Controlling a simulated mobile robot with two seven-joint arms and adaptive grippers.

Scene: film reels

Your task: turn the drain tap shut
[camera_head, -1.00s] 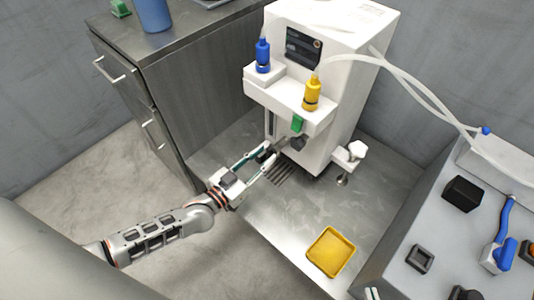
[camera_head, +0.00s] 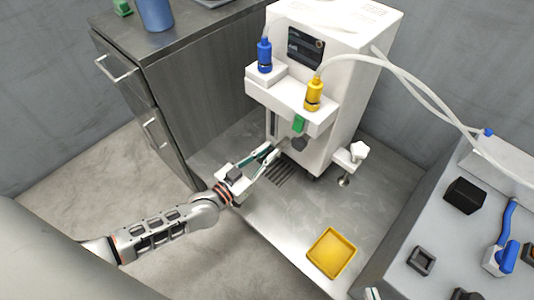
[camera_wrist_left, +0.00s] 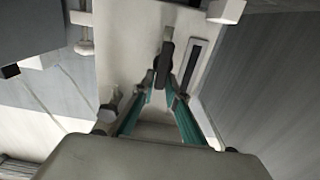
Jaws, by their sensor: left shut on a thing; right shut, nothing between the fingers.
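The white machine (camera_head: 330,85) stands on a metal surface, with a dark tap (camera_head: 299,144) low on its front. In the left wrist view the tap (camera_wrist_left: 166,48) has a grey, upright-looking handle and a dark body. My left gripper (camera_head: 278,147) reaches it from the lower left; its teal-padded fingers (camera_wrist_left: 162,88) converge and are shut on the tap. The fingertips partly hide the contact. Only a fingertip of my right gripper (camera_head: 372,293) shows at the bottom edge, away from the machine and shut with nothing held.
Blue (camera_head: 264,56) and yellow (camera_head: 314,94) bottles stand on the machine's ledges. A white-knobbed fitting (camera_head: 358,152) juts from its right side. A yellow tray (camera_head: 331,253) lies in front. A grey cabinet (camera_head: 205,95) is at left, a grey workbench (camera_head: 440,225) at right.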

